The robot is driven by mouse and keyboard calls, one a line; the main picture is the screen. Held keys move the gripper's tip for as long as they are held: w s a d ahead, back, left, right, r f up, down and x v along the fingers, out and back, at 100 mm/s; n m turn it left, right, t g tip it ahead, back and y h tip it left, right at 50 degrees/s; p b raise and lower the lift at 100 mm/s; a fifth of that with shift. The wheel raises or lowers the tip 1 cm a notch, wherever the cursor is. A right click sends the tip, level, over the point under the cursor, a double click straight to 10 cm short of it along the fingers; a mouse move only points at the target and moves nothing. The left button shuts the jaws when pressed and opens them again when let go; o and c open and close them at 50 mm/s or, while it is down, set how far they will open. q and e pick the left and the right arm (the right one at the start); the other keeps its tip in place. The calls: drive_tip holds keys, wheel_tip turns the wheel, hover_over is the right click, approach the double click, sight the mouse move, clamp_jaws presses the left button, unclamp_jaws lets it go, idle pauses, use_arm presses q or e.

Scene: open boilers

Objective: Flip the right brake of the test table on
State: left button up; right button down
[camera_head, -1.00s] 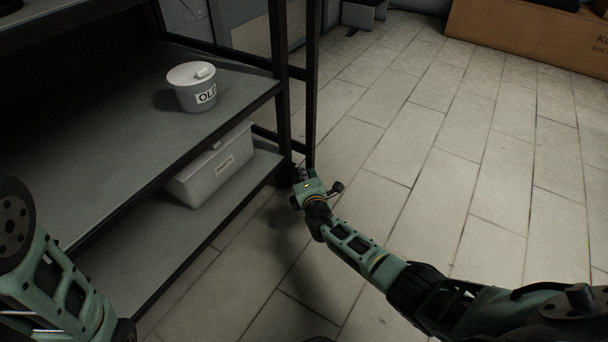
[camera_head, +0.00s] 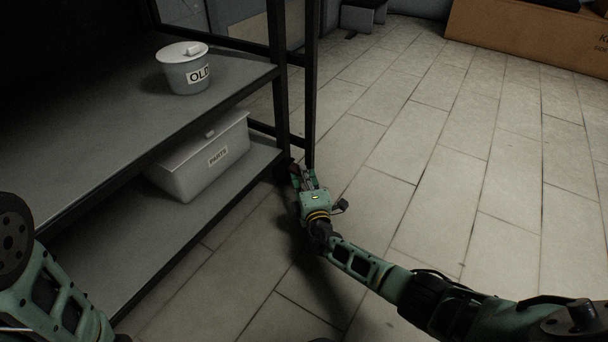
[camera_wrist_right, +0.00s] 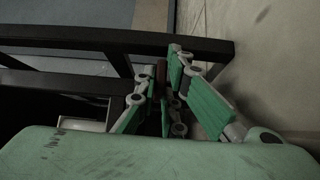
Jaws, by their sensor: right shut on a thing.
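The test table (camera_head: 100,150) is a dark-framed metal rack with grey shelves on the left of the head view. My right gripper (camera_head: 300,176) is low at the foot of its near right post. In the right wrist view my right gripper (camera_wrist_right: 164,88) has its green fingers closed around a small dark reddish part, which looks like the right brake (camera_wrist_right: 161,71), just by the frame's black bar. The fingers hide most of the brake, so its on or off position cannot be read. My left arm shows at the lower left; its gripper is out of view.
A white pot marked OLD (camera_head: 184,72) stands on the upper shelf. A white lidded box marked PARTS (camera_head: 200,165) sits on the lower shelf. A large cardboard box (camera_head: 530,40) stands at the back right. The tiled floor between is clear.

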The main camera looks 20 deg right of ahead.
drive_tip(key=shift+f+m+t, duration=0.3)
drive_tip(key=c, duration=1.9)
unclamp_jaws()
drive_tip(key=shift+o, duration=0.2)
drive_tip(key=shift+r, duration=0.1)
drive_tip(key=s, duration=0.4)
drive_tip(key=s+a, duration=0.1)
drive_tip(key=s, duration=0.3)
drive_tip(key=s+f, duration=0.1)
drive_tip(key=s, duration=0.3)
drive_tip(key=shift+a, duration=0.25)
drive_tip(key=shift+f, duration=0.1)
